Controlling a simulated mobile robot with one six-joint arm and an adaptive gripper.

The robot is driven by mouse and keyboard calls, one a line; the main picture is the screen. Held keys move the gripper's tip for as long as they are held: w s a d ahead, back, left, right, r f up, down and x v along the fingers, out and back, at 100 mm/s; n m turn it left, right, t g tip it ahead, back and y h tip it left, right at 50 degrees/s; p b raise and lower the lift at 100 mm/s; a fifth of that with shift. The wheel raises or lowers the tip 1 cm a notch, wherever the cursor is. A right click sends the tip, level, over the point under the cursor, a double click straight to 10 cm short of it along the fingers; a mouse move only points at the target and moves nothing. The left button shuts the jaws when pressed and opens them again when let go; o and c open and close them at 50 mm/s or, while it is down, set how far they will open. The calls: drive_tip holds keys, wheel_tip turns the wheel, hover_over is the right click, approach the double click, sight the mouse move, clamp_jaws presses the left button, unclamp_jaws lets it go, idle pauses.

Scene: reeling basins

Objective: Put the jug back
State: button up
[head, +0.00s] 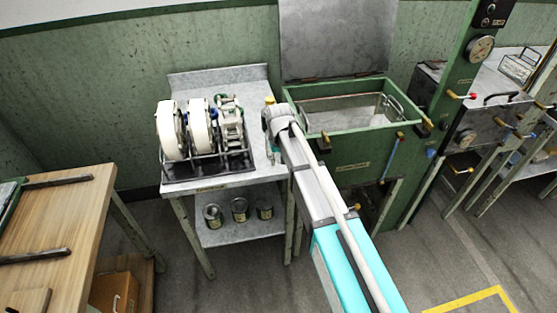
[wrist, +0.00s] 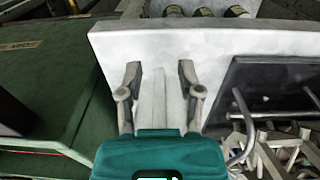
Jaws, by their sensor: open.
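I cannot make out a jug in either view. My gripper (wrist: 160,75) is open in the wrist view, its two fingers apart over the pale metal top of the side table (wrist: 228,42). No object that I can identify as a jug lies between the fingers; only pale upright streaks show there. In the head view my arm reaches to the right side of the same table (head: 215,79), and its wrist hides most of the gripper and part of the tabletop.
A black tray (head: 208,169) with white reels (head: 171,130) fills the table's left and middle. A green basin (head: 345,108) with a raised lid stands right of my arm. Several cans (head: 239,210) sit on the lower shelf. A wooden bench (head: 70,220) is at left.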

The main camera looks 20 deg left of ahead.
drive_tip(key=shift+r, duration=0.15)
wheel_tip(320, 180, up, 12)
drive_tip(key=p, duration=1.2)
drive_tip(key=shift+s, duration=0.1)
idle(0.9)
drive_tip(key=s+d+m, duration=0.2)
drive_tip(key=s+d, duration=0.1)
drive_tip(key=d, duration=1)
drive_tip(key=s+d+m, duration=0.2)
drive_tip(key=s+d, duration=0.2)
drive_tip(key=d, duration=1)
drive_tip(key=s+d+m, duration=0.2)
drive_tip(key=s+d, duration=0.2)
drive_tip(key=d, duration=1)
drive_tip(key=shift+m, duration=0.3)
drive_tip(key=shift+a, duration=0.1)
drive_tip(key=shift+c, duration=0.3)
